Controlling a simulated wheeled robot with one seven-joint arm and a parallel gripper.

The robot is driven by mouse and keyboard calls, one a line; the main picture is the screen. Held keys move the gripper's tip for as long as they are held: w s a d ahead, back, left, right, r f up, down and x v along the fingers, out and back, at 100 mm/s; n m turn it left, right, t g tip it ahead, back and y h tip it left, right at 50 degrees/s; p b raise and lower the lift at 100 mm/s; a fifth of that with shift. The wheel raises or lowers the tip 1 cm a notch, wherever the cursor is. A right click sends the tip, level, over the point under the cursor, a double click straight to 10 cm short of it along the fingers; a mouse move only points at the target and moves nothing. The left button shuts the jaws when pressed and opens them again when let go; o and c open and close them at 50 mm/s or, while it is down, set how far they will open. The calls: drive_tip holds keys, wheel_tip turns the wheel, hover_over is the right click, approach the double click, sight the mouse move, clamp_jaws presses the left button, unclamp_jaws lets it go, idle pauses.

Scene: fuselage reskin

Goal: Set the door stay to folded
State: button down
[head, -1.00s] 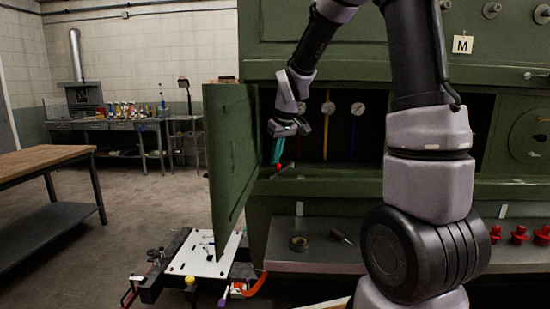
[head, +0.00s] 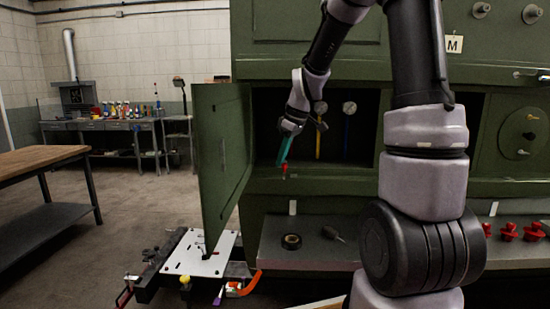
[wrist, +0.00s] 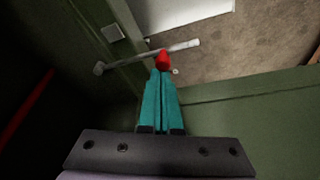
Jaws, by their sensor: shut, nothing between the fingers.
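The door stay (wrist: 125,61) is a thin grey rod, seen in the wrist view crossing above my fingertips. One end is near the cabinet's green frame; the other shows against the floor. A red knob (wrist: 163,60) sits at the rod, just at my fingertips; it also shows in the head view (head: 284,168). My gripper (wrist: 160,75) has teal fingers that are shut, with nothing between them. I cannot tell whether they touch the knob. In the head view my gripper (head: 282,159) points down at the opening. The green door (head: 222,160) stands open to its left.
The green cabinet (head: 310,52) has gauges inside its opening. Below, a grey shelf (head: 290,256) carries a dark tape roll (head: 291,241). A white perforated board (head: 200,254) lies low beneath the door. A wooden bench (head: 40,160) stands far left, with open floor between.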

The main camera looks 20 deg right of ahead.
drive_tip(key=shift+s+d+n, duration=0.15)
drive_tip(key=shift+d+n, duration=0.25)
drive_tip(key=shift+d, duration=0.1)
drive_tip(key=shift+s+d, duration=0.2)
drive_tip(key=shift+d, duration=2.25)
drive_tip(key=a, duration=0.4)
drive_tip(key=w+d+v, duration=0.1)
drive_tip(key=w+v, duration=0.1)
drive_tip(key=v, duration=0.8)
drive_tip(key=shift+w, duration=0.2)
drive_tip(key=shift+a+r, duration=0.1)
